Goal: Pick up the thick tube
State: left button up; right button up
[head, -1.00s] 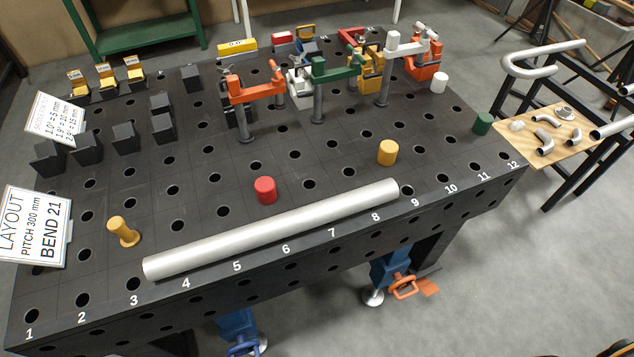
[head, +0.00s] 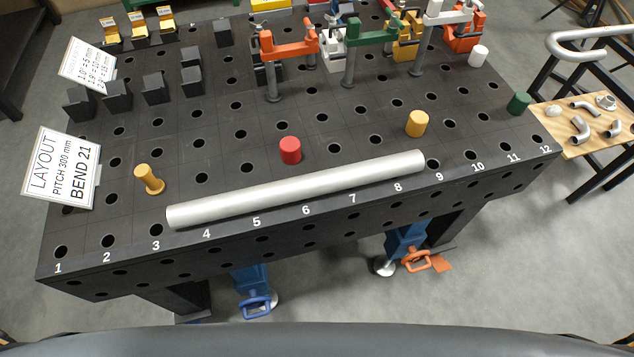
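The thick tube (head: 296,190) is a long, straight, silver-grey pipe. It lies on the dark perforated table (head: 225,160) along its front edge, from near the number 3 to just past the number 8. Its right end sits a little farther back than its left end. Nothing covers it. Neither of my grippers shows in the head view.
Behind the tube stand a yellow-orange peg (head: 149,180), a red cylinder (head: 290,150), a yellow cylinder (head: 417,123) and a green cylinder (head: 518,103). A layout sign (head: 62,168) stands at left. Orange (head: 289,52) and green (head: 372,46) clamps stand farther back.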

aim_at(225, 205)
jog(key=k+l+z, duration=0.1)
jog(key=k+z, duration=0.15)
jog(key=k, duration=0.4)
jog(key=j+z, duration=0.3)
jog(key=z, duration=0.2)
jog(key=j+z, duration=0.3)
jog(key=z, duration=0.2)
jog(key=k+j+z, duration=0.15)
jog(key=z, duration=0.35)
jog(key=k+j, duration=0.15)
jog(key=j, duration=0.25)
